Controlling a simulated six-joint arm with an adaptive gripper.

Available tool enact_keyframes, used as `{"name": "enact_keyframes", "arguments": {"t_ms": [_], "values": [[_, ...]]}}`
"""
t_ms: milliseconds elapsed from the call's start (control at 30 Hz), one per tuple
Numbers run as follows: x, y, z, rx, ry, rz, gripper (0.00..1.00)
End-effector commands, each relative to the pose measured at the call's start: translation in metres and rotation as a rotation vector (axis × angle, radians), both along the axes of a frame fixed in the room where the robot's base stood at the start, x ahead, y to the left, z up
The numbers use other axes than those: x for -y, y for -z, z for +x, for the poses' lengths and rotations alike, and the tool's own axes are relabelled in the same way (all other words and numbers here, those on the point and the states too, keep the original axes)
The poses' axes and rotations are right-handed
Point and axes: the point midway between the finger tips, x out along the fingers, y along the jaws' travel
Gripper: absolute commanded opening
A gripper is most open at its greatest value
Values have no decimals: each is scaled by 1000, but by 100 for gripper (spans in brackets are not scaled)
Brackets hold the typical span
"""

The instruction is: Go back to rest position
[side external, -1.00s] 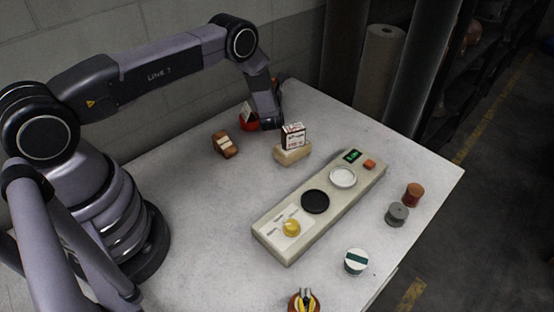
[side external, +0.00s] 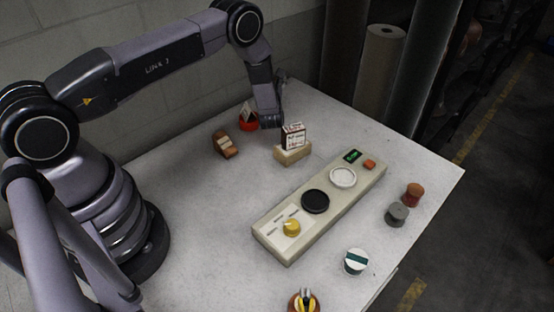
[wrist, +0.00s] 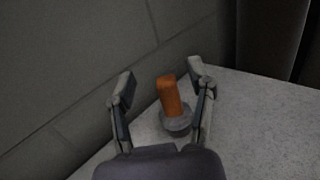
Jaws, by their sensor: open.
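My gripper (side external: 271,120) is at the far side of the table in the side view, just left of and behind a boxed block. The wrist view shows its two fingers (wrist: 160,80) spread apart and empty. An orange cylinder on a round grey base (wrist: 168,95) stands upright beyond the fingers, appearing between them in the picture. I cannot make out this cylinder in the side view, where my arm may hide it.
A white-and-red box sits on a beige block (side external: 291,156). A red item (side external: 247,122) and a brown item (side external: 225,144) stand left of my gripper. A beige panel (side external: 270,243) carries black and white discs. Several small round items line the front. The left middle table is clear.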

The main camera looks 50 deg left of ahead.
Motion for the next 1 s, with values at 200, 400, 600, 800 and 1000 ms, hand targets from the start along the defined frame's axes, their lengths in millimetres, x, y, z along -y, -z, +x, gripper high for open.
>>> {"name": "enact_keyframes", "arguments": {"t_ms": [200,400,600,800,1000], "values": [[0,-32,0,-2,1,-1,54],[-11,-75,-6,41,-82,-40,54],[-39,-184,-57,200,-384,-240,54],[-42,-267,-149,395,-692,-552,54],[-15,-309,-248,590,-943,-935,54]]}}
